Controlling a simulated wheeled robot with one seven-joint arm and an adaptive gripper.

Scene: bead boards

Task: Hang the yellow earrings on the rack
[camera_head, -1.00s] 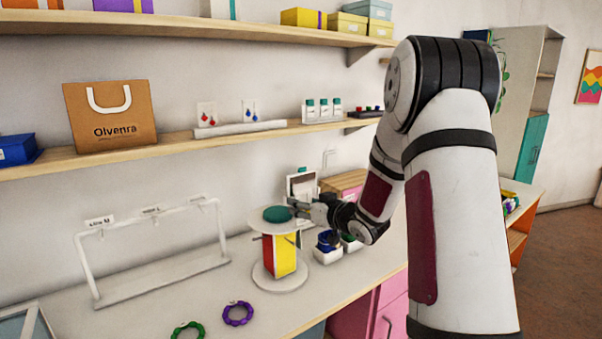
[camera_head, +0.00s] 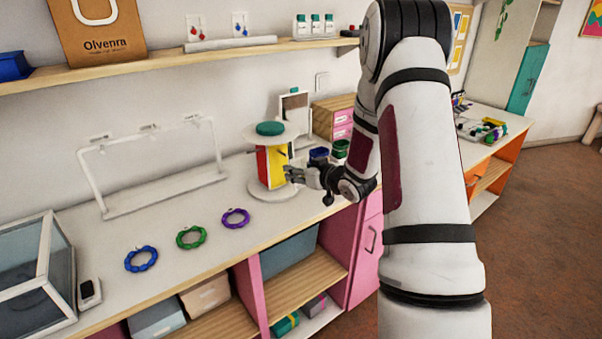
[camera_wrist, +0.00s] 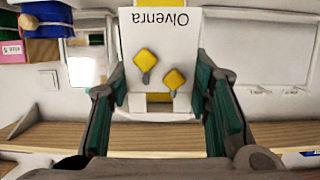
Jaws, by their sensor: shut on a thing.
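The yellow earrings (camera_wrist: 159,68) are two diamond shapes on a white card (camera_wrist: 135,40) marked "Olvenra", upside down in the wrist view. My gripper (camera_wrist: 160,80) is shut on this card, one finger at each side. In the head view my gripper (camera_head: 290,174) is just right of a round stand (camera_head: 273,190) with red and yellow panels and a green knob; contact is unclear. The card and earrings cannot be made out there. A white frame rack (camera_head: 165,195) with small labelled hooks along its top bar stands on the counter, left of the round stand, with nothing visibly hanging.
Blue (camera_head: 141,258), green (camera_head: 191,237) and purple (camera_head: 236,218) bracelets lie at the counter's front. A glass case (camera_head: 35,270) stands at the left. A small mirror (camera_head: 293,112), drawers (camera_head: 335,117) and small pots stand behind my gripper. A shelf (camera_head: 150,62) runs above.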

